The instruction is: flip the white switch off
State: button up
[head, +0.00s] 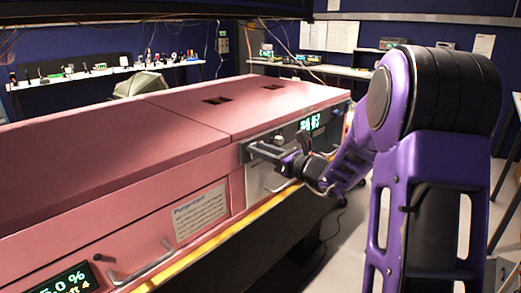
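My gripper (262,150) is small and dark at the end of my purple arm. It is in front of the grey control panel (256,186) on the side of the pink enclosure. I cannot tell from this view whether its fingers are open or shut, or whether it touches the panel. I cannot make out a white switch; it may be hidden behind the gripper and wrist or too small to see. A lit green display (310,122) shows on the panel, above and to the right of the gripper.
The long pink enclosure (120,140) fills the left and middle, with a yellow strip (225,238) along its lower edge. A handle (142,272) and a second display (65,282) are at the lower left. Cluttered benches (105,72) stand at the back.

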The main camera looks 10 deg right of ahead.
grip_shut()
jog(key=shift+f, duration=0.1)
jog(key=t+y+b, duration=0.1)
jog(key=b, duration=0.3)
jog(key=t+y+b, duration=0.1)
jog(key=b, duration=0.3)
jog(key=shift+s+f+t+b, duration=0.1)
jog(key=shift+f+t+b, duration=0.3)
jog(key=o, duration=0.5)
grip_release()
jog(key=shift+o, duration=0.2)
